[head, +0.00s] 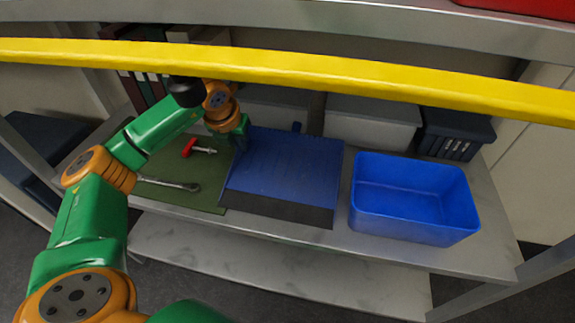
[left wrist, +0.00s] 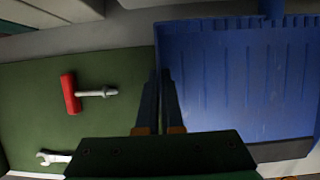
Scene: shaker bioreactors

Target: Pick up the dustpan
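The blue dustpan (head: 290,165) with a dark front lip lies flat on the shelf surface in the middle of the head view. It fills the right side of the left wrist view (left wrist: 240,85). My left gripper (head: 241,146) is at the dustpan's left edge, pointing down. In the left wrist view its two fingers (left wrist: 160,75) are close together with the dustpan's left side wall between them, and they appear shut on it. The lower fingertips are hard to see. My right gripper is not in view.
A green mat (head: 200,196) left of the dustpan holds a red-handled tool (head: 189,148) and a wrench (head: 165,183). An empty blue bin (head: 415,225) stands to the right. Grey boxes (head: 370,128) stand behind. A yellow beam (head: 300,70) crosses the head view.

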